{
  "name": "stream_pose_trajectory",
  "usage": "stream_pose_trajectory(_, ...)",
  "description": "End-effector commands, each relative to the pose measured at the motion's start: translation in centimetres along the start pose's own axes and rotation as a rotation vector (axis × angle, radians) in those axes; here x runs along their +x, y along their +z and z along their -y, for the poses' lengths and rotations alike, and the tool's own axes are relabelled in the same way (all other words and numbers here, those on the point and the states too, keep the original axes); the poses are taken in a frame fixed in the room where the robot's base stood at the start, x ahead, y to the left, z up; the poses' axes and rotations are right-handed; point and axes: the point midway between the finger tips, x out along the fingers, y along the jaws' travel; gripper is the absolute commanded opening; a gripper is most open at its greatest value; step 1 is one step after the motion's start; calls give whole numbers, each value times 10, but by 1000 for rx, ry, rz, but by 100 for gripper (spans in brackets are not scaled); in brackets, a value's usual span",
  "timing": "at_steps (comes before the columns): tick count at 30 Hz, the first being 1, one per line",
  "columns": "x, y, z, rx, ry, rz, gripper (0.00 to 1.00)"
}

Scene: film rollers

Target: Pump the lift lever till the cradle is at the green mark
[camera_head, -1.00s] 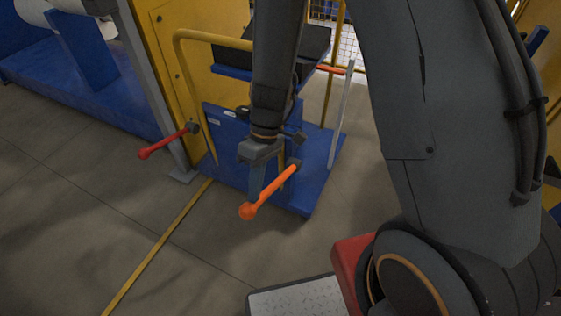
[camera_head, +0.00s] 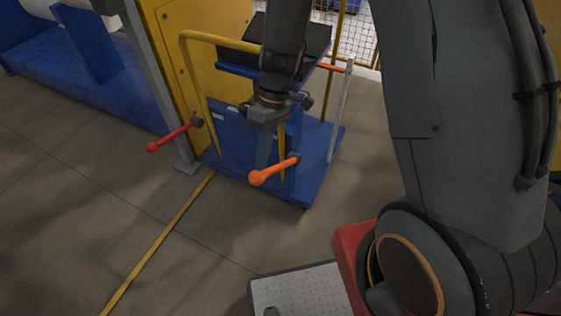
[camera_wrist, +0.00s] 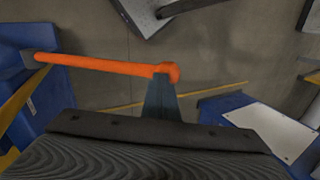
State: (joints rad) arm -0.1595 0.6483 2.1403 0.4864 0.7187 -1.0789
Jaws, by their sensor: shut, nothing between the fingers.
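The orange lift lever (camera_head: 277,170) sticks out from the blue lift toward me, its round knob lower than its pivot. It also shows in the wrist view (camera_wrist: 105,66), running left to right. My gripper (camera_head: 262,162) points down with its fingers shut and empty. The fingertips (camera_wrist: 162,82) are right at the lever's knob end; I cannot tell if they touch it. The cradle (camera_head: 300,42), dark-topped on a blue plate, is partly hidden behind my arm. A pale upright post (camera_head: 340,110) with a red-orange pointer (camera_head: 329,68) stands at its right. I cannot make out the green mark.
A red-knobbed lever (camera_head: 172,138) juts out left of the lift, near a grey post. A yellow rail (camera_head: 212,38) curves in front of the yellow cabinet (camera_head: 180,60). Open floor with a yellow line (camera_head: 150,252) lies in front.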

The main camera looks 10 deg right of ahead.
Motion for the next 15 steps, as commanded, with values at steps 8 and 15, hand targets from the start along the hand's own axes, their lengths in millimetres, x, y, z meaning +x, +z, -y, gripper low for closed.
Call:
stream_pose_trajectory(8, 13, 0, 2, -1, -2, 3, 0)
stream_pose_trajectory(15, 48, 1, 8, -1, -1, 3, 0)
